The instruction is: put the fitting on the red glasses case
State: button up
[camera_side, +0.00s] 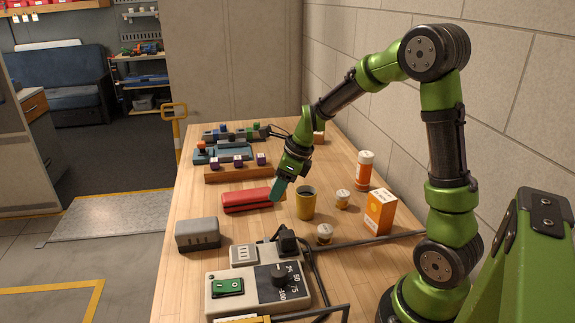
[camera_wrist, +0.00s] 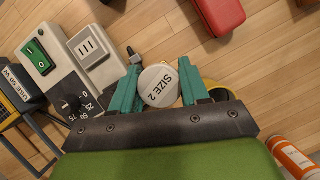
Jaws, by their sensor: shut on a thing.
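The red glasses case (camera_side: 247,200) lies shut on the wooden bench, left of my gripper (camera_side: 279,188) in the side view. It also shows at the top of the wrist view (camera_wrist: 219,14), apart from my fingers. My gripper (camera_wrist: 158,88) is shut on the fitting (camera_wrist: 159,86), a round piece with a white top marked "SIZE 2", held between the two teal fingers. In the side view my gripper is by the right end of the case, and the finger hides the fitting. I cannot tell the exact height above the bench.
A yellow cup (camera_side: 305,203) stands close right of my gripper. Two small white-topped pieces (camera_side: 342,199) (camera_side: 324,234), an orange box (camera_side: 380,212) and an orange bottle (camera_side: 365,170) stand to the right. A wooden rack (camera_side: 237,174) is behind; a grey case (camera_side: 198,234) and control box (camera_side: 258,290) are in front.

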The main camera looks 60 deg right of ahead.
jog(key=shift+s+a+f, duration=0.15)
jog(key=shift+s+f, duration=0.25)
jog(key=shift+s, duration=0.05)
jog(key=shift+w+f, duration=0.2)
send_over(241, 193)
jog(key=s, duration=0.1)
jog(key=shift+s+d+f, duration=0.2)
jog(key=shift+d+f, duration=0.2)
jog(key=shift+f, duration=2.05)
jog(key=shift+f, duration=0.15)
jog(key=o, duration=1.1)
